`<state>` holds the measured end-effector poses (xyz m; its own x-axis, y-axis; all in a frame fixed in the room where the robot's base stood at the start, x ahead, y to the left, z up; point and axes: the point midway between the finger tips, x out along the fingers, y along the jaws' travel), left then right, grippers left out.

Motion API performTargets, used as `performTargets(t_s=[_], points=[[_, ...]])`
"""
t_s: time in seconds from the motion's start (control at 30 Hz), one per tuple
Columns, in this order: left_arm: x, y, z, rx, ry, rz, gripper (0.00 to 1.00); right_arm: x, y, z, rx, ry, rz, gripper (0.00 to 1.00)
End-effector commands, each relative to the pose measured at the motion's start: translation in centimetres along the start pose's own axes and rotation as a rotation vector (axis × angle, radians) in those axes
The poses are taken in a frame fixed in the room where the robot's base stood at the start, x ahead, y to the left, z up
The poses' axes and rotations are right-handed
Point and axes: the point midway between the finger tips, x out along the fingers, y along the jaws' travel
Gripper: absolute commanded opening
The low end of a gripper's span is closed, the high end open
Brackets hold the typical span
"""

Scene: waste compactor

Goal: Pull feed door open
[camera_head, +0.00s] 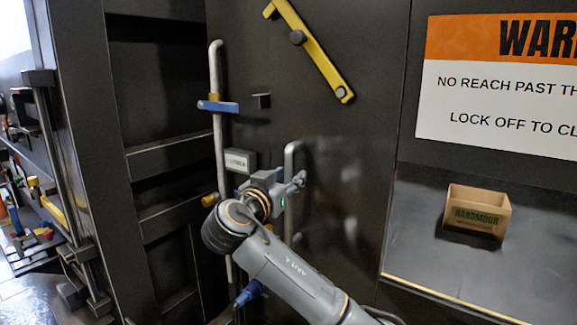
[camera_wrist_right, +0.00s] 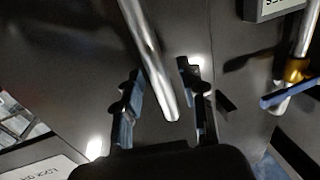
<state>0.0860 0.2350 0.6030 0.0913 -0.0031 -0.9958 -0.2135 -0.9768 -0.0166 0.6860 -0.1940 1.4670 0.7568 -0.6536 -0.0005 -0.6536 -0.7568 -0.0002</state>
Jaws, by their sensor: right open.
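The feed door appears to be the dark panel (camera_head: 345,160) in the middle of the head view. A clear grip on the bar does not show. My left gripper is in neither view.
A tall rod (camera_head: 217,75) with a blue lever (camera_head: 217,106) stands left of the handle, near a small label plate (camera_head: 240,161). A yellow bar (camera_head: 312,50) is above. A cardboard box (camera_head: 476,212) sits on a dark surface at right, below a warning sign (camera_head: 500,85).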

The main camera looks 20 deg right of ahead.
Motion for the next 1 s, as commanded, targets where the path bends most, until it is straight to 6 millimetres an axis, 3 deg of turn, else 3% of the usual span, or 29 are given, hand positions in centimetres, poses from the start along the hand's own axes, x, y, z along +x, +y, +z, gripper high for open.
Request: performTargets(t_s=[0.4,0.6,1.0], points=[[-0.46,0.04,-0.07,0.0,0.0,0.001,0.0,0.9,0.0,0.09,0.0,0.0,0.0,0.4],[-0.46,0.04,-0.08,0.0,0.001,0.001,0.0,0.88,0.0,0.07,0.0,0.0,-0.001,0.0],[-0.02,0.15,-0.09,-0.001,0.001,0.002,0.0,1.22,0.5,0.27,0.0,-0.001,0.001,0.0]])
